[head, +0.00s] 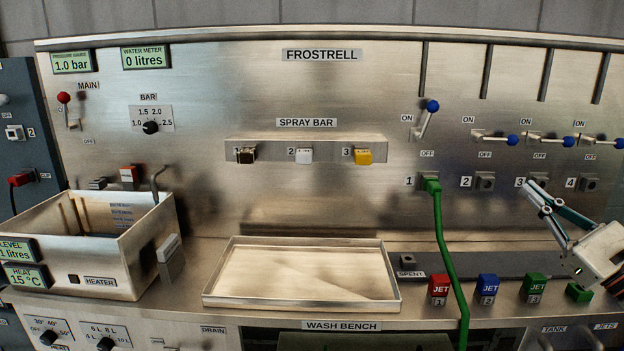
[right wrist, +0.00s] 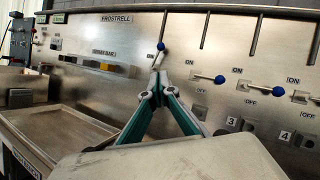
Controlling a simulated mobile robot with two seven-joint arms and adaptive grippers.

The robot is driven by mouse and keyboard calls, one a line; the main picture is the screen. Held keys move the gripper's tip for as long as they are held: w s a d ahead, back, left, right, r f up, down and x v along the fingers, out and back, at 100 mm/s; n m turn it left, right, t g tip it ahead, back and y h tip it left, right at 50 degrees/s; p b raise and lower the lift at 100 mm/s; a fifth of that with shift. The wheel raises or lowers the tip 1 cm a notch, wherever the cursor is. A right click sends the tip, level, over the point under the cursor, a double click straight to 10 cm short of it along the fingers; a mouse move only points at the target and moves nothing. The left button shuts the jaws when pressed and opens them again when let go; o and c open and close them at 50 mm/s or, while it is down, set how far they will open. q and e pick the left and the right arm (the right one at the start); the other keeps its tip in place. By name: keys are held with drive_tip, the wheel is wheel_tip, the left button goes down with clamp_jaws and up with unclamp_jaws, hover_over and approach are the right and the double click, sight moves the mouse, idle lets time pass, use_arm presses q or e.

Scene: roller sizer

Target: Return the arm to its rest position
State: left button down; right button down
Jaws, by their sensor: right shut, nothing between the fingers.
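My right gripper (head: 533,190) is at the right of the head view, in front of the panel near sockets 3 and 4. Its fingers are shut together with nothing between them. In the right wrist view the closed fingers (right wrist: 158,78) point at the panel and overlap the area below the first lever. My left gripper is not in view.
A green hose (head: 443,250) runs from socket 1 down over the bench edge. Blue-knobbed levers (head: 495,138) project above. The shallow tray (head: 300,305) looks empty; a heater tank (head: 130,270) stands left.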

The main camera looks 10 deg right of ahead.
drive_tip(key=s+a+f+m+g+h, duration=0.1)
drive_tip(key=s+f+m+g+h, duration=0.25)
drive_tip(key=f+m, duration=0.7)
drive_tip(key=s+f+m+g+h, duration=0.25)
drive_tip(key=f+m+h, duration=0.25)
drive_tip(key=f+m, duration=0.55)
drive_tip(key=s+a+f+m+g+h, duration=0.1)
drive_tip(key=s+f+m+g+h, duration=0.25)
drive_tip(key=f+m, duration=0.65)
drive_tip(key=s+a+f+m+g+y, duration=0.3)
drive_tip(key=s+a+f+m+g, duration=0.25)
drive_tip(key=s+a+f, duration=0.65)
drive_tip(key=w+a+f+m+t+y, duration=0.1)
drive_tip(key=w+a+f+y, duration=0.1)
drive_tip(key=a+f, duration=0.4)
drive_tip(key=w+a+f+m+t+y+p, duration=0.1)
drive_tip(key=a+f+y, duration=0.4)
drive_tip(key=a, duration=0.5)
wheel_tip(320, 180, down, 2)
drive_tip(key=shift+w+a+f+m+t, duration=0.25)
drive_tip(key=shift+w+a+m+t, duration=0.2)
drive_tip(key=shift+t, duration=0.25)
